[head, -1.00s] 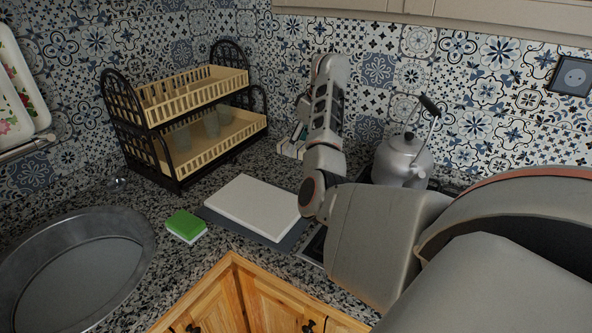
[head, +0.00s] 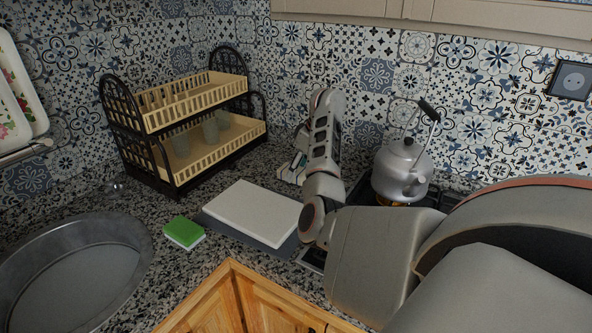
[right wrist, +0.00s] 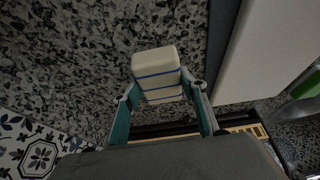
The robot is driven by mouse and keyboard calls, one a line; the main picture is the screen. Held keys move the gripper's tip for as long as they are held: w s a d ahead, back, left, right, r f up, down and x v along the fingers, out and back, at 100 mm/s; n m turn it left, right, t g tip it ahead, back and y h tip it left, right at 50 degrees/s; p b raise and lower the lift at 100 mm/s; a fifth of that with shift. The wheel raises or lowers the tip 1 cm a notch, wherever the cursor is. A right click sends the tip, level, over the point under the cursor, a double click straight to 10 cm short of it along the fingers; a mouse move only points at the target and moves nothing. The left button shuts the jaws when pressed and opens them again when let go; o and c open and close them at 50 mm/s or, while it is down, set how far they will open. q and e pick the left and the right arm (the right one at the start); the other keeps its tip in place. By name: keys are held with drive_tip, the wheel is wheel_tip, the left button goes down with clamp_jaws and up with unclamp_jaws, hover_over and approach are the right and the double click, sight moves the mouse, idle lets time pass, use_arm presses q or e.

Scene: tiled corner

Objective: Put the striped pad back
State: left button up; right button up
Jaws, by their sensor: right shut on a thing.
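The striped pad (right wrist: 156,64) is a small off-white block with thin blue stripes. My right gripper (right wrist: 164,92) is shut on it, one teal finger on each side, and the pad's far end sticks out past the fingertips. In the head view the pad (head: 287,174) is a small pale shape at my right gripper (head: 298,160), low by the back wall, right of the rack. Part of it is hidden by the gripper. I cannot tell whether it touches the counter. My left gripper is not in view.
A two-tier rack (head: 205,146) with cups stands left of the gripper. A white board (head: 252,212) on a grey mat, a green-and-white sponge (head: 184,232) and a large metal basin (head: 75,270) lie in front. A kettle (head: 402,172) stands on the stove at right.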

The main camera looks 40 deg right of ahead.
drive_tip(key=shift+f+b, duration=0.45)
drive_tip(key=shift+f, duration=0.05)
drive_tip(key=o, duration=1.3)
drive_tip(key=shift+c, duration=0.2)
drive_tip(key=shift+r, duration=0.1)
drive_tip(key=shift+r+p, duration=0.15)
drive_tip(key=shift+p, duration=0.15)
drive_tip(key=p+v, duration=0.2)
drive_tip(key=v, duration=0.6)
drive_tip(key=shift+a, duration=0.1)
drive_tip(key=shift+r, duration=0.1)
drive_tip(key=shift+s+a, duration=0.15)
